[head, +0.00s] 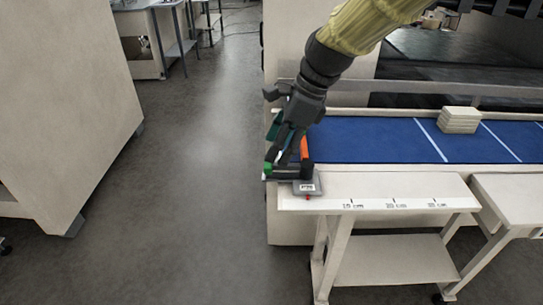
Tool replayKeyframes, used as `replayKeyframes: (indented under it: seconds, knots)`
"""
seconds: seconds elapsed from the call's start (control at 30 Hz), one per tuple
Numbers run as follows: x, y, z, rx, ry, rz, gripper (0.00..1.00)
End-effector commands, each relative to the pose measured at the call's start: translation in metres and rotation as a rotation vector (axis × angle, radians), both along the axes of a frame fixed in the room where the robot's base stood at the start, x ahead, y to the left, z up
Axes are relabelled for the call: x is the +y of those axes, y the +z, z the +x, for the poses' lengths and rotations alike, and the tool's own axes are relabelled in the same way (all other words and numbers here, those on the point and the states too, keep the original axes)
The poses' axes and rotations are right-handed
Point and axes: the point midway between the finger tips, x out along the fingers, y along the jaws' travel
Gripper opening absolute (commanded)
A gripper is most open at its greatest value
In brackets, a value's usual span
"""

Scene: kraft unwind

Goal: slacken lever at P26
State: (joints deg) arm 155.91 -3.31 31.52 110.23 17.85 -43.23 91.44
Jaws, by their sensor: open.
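A small grey unit (307,189) with a label sits at the left end of the white bench; the label is too small to read, so I cannot confirm it is P26. An orange upright piece (305,148) stands just behind it, and a green piece (268,169) shows at its left. I cannot tell which of these is the lever. My gripper (284,160) points down over the unit, open, with its dark fingers beside the green and orange pieces. The fingers hide part of the unit, and I cannot tell whether they touch it.
A white bench (400,187) with centimetre marks runs right from the unit. Behind it lies a blue belt (375,138) with white lines and a stack of pale blocks (459,120). A beige cabinet (60,110) stands at left. The grey floor (195,180) between is clear.

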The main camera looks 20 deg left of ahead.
Motion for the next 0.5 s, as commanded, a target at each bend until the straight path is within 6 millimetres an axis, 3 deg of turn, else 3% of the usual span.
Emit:
replayKeyframes:
  seconds: [0.2, 0.5]
  knots:
    - [0.012, -0.027, -0.005, 0.002, 0.003, -0.001, 0.57]
    - [0.019, -0.041, -0.006, -0.001, 0.004, 0.0, 0.57]
